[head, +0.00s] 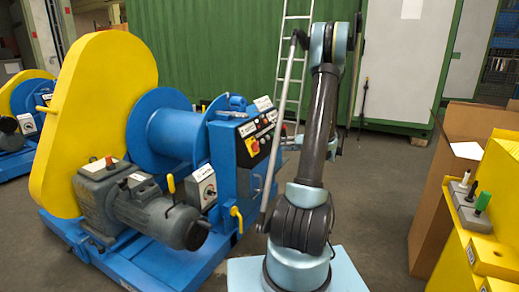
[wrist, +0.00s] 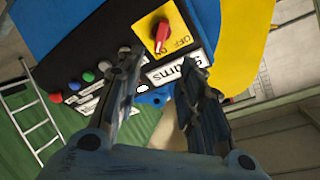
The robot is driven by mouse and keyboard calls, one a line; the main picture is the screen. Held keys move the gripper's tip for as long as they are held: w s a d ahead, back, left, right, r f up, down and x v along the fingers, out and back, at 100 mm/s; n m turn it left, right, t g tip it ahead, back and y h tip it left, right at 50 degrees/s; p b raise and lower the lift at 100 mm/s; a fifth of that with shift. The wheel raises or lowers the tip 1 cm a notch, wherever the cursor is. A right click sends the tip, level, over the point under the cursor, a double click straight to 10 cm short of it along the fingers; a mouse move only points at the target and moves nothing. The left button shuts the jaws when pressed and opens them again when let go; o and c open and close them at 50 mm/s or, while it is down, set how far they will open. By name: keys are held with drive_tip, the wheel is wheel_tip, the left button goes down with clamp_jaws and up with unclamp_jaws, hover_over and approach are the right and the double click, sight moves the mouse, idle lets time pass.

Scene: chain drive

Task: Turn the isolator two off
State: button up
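A red rotary handle (wrist: 162,34) sits on a yellow plate (wrist: 178,30) on the blue control box in the wrist view. OFF is printed right of the handle, and its lower end points near ON. The same red and yellow switch shows on the box in the head view (head: 252,146). I cannot read which isolator is number two. My gripper (wrist: 158,84) is open and empty. Its two dark fingers are apart, below the switch in the picture, with a white label (wrist: 178,68) showing between them. The gripper cannot be made out clearly in the head view.
Several push buttons (wrist: 88,77) are beside the switch. The blue winch has a yellow guard (head: 95,110), a grey motor (head: 160,208) and a grey switch box (head: 203,187). A cardboard box (head: 430,215) and a yellow bench (head: 485,255) stand right. Floor is clear between.

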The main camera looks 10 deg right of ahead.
sight(258, 146)
drive_tip(key=x, duration=1.6)
drive_tip(key=shift+w+a+f, duration=0.1)
drive_tip(key=shift+a+f, duration=0.1)
drive_tip(key=shift+a, duration=0.15)
